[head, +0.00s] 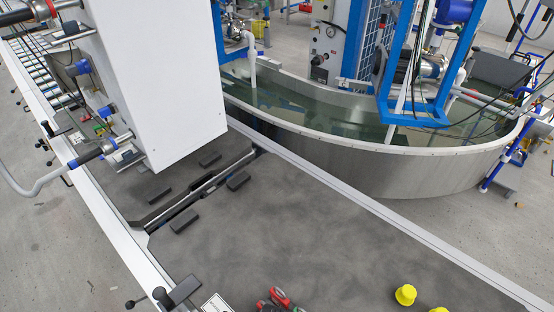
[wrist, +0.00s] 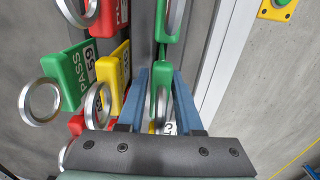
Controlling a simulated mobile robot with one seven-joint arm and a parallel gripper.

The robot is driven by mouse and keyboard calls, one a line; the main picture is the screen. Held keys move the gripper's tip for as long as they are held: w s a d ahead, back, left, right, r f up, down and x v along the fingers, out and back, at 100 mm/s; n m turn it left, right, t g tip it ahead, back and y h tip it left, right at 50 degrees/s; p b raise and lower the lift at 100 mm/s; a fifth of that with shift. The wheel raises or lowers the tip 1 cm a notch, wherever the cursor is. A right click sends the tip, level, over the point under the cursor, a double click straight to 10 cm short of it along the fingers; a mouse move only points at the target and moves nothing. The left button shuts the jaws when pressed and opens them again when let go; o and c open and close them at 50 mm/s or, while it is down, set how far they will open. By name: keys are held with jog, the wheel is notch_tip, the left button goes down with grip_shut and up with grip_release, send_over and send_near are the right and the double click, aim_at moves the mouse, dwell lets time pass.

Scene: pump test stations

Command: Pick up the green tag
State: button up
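My gripper (wrist: 160,76) shows in the wrist view as two blue fingers on a dark bar. The fingers stand apart, with a narrow green tag (wrist: 161,84) and its metal ring in the gap between them. I cannot see clear contact with the tag on either side. A second green tag (wrist: 171,22) lies beyond the fingertips. A green tag marked PASS 59 (wrist: 68,78) with a silver ring lies left of the gripper. In the head view only small red and green pieces (head: 277,298) show at the bottom edge, and the gripper is out of sight.
A yellow tag (wrist: 118,68) and red tags (wrist: 108,18) crowd the left side close to the fingers. A pale rail (wrist: 222,60) runs along the right. Two yellow caps (head: 405,294) are near the table's front. The grey tabletop (head: 290,225) has a wide clear area.

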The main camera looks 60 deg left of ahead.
grip_shut()
jog(key=shift+r, duration=0.1)
